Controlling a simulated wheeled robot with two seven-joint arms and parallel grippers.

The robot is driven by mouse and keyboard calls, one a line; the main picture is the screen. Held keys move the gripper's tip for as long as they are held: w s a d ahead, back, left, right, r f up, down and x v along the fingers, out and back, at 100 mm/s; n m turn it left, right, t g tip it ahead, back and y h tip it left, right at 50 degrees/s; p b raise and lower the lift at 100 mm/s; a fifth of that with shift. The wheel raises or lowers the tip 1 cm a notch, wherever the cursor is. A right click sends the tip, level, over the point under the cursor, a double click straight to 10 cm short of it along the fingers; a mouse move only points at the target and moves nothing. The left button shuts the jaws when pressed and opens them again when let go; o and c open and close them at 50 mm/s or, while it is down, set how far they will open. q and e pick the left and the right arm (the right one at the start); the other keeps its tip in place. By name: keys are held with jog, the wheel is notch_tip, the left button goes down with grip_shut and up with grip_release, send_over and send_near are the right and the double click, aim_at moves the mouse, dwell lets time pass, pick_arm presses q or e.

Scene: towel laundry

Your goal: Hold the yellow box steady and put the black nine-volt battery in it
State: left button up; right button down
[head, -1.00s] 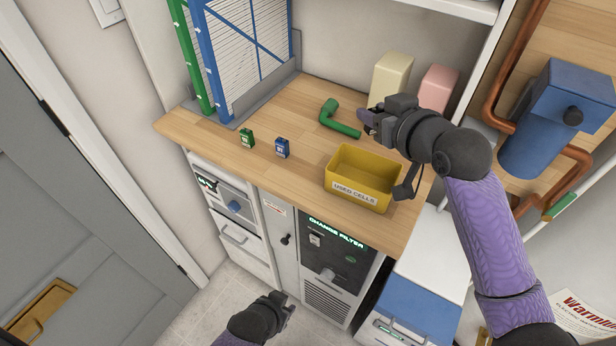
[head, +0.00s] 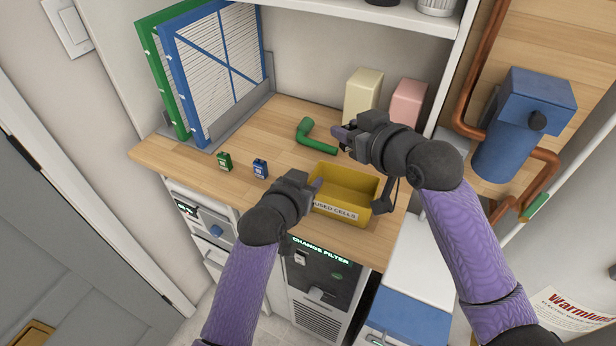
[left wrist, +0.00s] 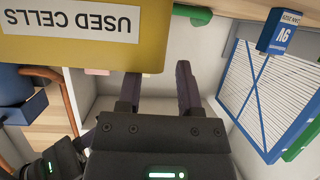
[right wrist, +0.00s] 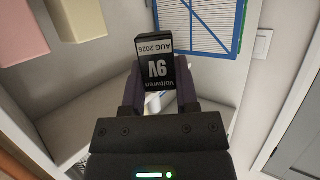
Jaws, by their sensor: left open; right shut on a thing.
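The yellow box (head: 362,184), labelled USED CELLS, stands open-topped near the counter's front edge; its labelled wall fills the upper left of the left wrist view (left wrist: 85,52). My left gripper (head: 314,184) is open at the box's left side. In the left wrist view, one finger overlaps the box's edge and the other lies clear of it; I cannot tell whether they touch. My right gripper (head: 340,138) is shut on the black nine-volt battery (right wrist: 157,62), above the counter behind the box. The battery is hidden in the head view.
A green battery (head: 224,161) and a blue one (head: 260,168) stand left of the box. A green elbow pipe (head: 316,138) lies behind it. Cream (head: 362,95) and pink (head: 406,101) blocks stand at the back; framed filters (head: 215,75) stand at the left.

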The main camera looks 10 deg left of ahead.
pick_arm(q)
jog(key=shift+x, duration=1.25)
grip_shut()
dwell(0.4)
